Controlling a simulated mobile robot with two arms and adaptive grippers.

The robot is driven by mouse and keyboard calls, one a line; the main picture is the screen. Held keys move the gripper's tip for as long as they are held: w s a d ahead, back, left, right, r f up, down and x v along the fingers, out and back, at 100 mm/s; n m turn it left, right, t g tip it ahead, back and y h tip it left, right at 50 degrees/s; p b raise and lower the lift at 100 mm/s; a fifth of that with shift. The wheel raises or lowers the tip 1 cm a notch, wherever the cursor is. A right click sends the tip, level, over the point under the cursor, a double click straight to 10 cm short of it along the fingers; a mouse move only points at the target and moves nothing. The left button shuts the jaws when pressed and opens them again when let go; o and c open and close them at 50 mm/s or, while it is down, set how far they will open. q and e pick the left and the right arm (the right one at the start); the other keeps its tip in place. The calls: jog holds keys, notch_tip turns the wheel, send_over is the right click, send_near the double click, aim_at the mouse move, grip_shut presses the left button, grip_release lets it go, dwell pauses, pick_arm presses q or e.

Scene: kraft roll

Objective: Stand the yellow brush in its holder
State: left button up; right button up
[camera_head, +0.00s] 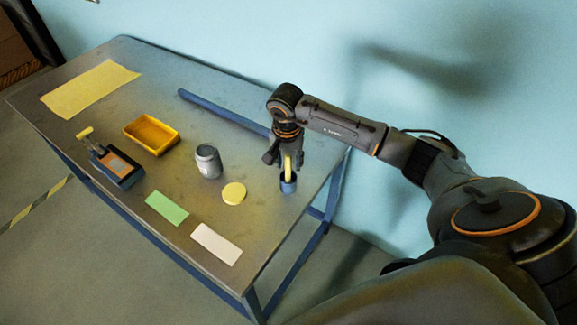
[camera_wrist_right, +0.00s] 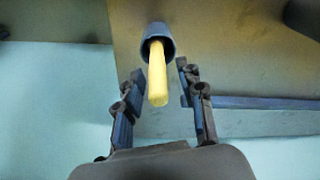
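The yellow brush (camera_head: 287,166) stands in its blue holder (camera_head: 288,185) near the right edge of the table. In the right wrist view the yellow handle (camera_wrist_right: 157,75) comes out of the round dark blue holder (camera_wrist_right: 157,36). My right gripper (camera_head: 285,163) is above the holder, around the upper part of the handle. In the right wrist view my right gripper (camera_wrist_right: 158,82) has its fingers apart, with a gap on each side of the handle. The brush's lower end is hidden in the holder. My left gripper is not in view.
A grey jar (camera_head: 208,162), a yellow disc (camera_head: 233,193), a yellow tray (camera_head: 151,135) and a dark box with a yellow-handled tool (camera_head: 115,166) are on the table (camera_head: 180,205). Green (camera_head: 167,208) and white (camera_head: 217,243) cards lie in front. A blue bar (camera_head: 222,111) lies behind the jar.

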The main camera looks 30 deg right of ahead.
jog(key=r, duration=0.3)
jog(key=r+b, duration=0.1)
jog(key=r, duration=0.2)
jog(key=r+b, duration=0.1)
jog(key=r, duration=0.2)
jog(key=shift+s+a, duration=0.35)
jog(key=shift+a, duration=0.05)
jog(key=shift+s+r, duration=0.1)
jog(key=shift+r, duration=0.2)
